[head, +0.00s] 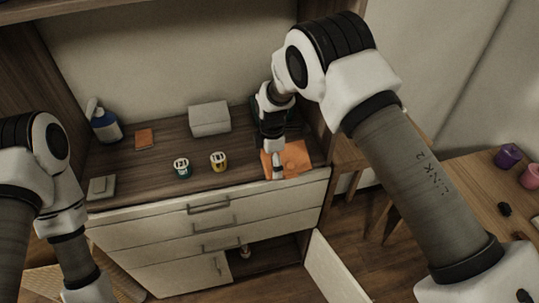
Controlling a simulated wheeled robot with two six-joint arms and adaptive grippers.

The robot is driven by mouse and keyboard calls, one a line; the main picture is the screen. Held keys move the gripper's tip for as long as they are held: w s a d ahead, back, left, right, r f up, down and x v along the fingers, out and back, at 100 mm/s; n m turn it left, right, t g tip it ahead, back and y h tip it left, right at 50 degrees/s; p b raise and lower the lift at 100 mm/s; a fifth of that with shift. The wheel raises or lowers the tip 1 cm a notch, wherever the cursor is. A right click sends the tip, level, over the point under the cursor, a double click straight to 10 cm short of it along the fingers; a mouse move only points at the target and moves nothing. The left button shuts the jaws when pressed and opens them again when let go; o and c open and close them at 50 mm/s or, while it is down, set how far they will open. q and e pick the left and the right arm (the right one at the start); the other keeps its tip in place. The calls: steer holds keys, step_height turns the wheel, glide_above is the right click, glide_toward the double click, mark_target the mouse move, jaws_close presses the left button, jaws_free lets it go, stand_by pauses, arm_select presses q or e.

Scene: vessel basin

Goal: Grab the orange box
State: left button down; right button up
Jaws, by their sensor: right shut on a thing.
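The orange box (297,155) lies at the front right of the wooden cabinet top and looks flat from above. My right gripper (277,171) points down at its left part and is shut on it; the fingers hide some of the box. I cannot tell whether the box is lifted off the surface. My left arm comes in at the left edge, and its gripper is outside the picture.
A lower door (335,272) stands open.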

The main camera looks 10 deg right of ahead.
steer(key=o, duration=0.7)
steer(key=shift+s+f, duration=0.1)
steer(key=shift+f, duration=0.5)
steer(key=shift+w+r, duration=0.25)
steer(key=shift+r, duration=0.25)
steer(key=r, duration=0.1)
steer(key=w+r, duration=0.1)
steer(key=r, duration=0.2)
steer(key=shift+w+d+r, duration=0.15)
steer(key=shift+w+d, duration=0.05)
steer(key=shift+w, duration=0.05)
steer(key=r, duration=0.2)
steer(key=s+r, duration=0.1)
steer(key=r, duration=0.4)
steer(key=shift+s+a+r, duration=0.2)
steer(key=shift+s+r, duration=0.1)
steer(key=shift+s, duration=0.05)
arm_select(q)
steer(key=shift+w+d+f, duration=0.15)
steer(key=shift+w, duration=0.6)
arm_select(e)
steer(key=shift+s, duration=0.1)
